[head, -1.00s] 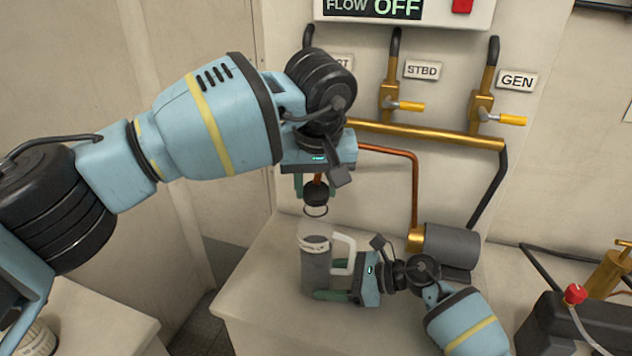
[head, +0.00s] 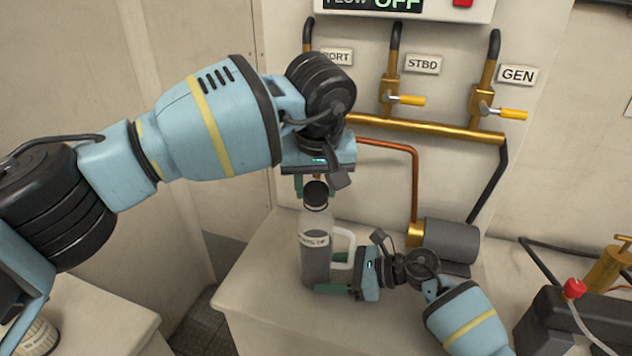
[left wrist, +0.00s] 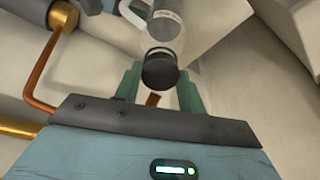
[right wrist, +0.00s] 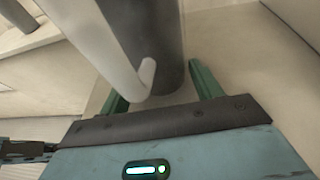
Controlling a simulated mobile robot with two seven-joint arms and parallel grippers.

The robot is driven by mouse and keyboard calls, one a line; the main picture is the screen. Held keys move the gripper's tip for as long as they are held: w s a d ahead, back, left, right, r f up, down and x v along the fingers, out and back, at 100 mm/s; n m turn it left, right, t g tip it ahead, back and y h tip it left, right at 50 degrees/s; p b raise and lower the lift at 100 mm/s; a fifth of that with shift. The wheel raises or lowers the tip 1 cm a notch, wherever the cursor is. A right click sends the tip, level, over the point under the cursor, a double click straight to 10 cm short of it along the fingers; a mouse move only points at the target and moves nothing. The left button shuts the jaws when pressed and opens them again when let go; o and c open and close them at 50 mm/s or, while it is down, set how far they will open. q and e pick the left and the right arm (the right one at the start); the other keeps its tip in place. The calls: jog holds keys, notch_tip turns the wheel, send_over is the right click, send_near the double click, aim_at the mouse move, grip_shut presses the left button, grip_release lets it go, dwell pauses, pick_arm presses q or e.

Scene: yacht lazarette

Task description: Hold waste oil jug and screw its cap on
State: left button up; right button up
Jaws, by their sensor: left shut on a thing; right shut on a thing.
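The waste oil jug (head: 316,262) stands upright on the counter, with a grey lower body, a label band, a clear upper part and a white handle (head: 343,248). My right gripper (head: 335,289) is shut on its lower body from the right. In the right wrist view the jug (right wrist: 165,45) stands between the fingers. The black cap (head: 316,191) is at the jug's mouth. My left gripper (head: 316,187) comes down from above and is shut on the cap. The left wrist view shows the cap (left wrist: 160,70) at its fingertips. I cannot tell whether the threads are engaged.
The counter (head: 255,300) is clear left of the jug. A grey cylinder (head: 450,245) with copper pipe lies behind my right gripper. Brass valves with yellow handles (head: 405,100) line the back wall. A dark box with a red cap (head: 574,288) stands at the right.

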pick_arm(q)
jog(key=shift+f, duration=0.3)
jog(key=shift+r, duration=0.15)
dwell(0.3)
jog(key=shift+r, duration=0.95)
jog(key=shift+f, duration=1)
dwell(1.7)
jog(key=shift+r, duration=1.05)
pick_arm(e)
jog(key=o, duration=1)
jog(key=shift+c, duration=0.2)
jog(key=shift+d, duration=0.1)
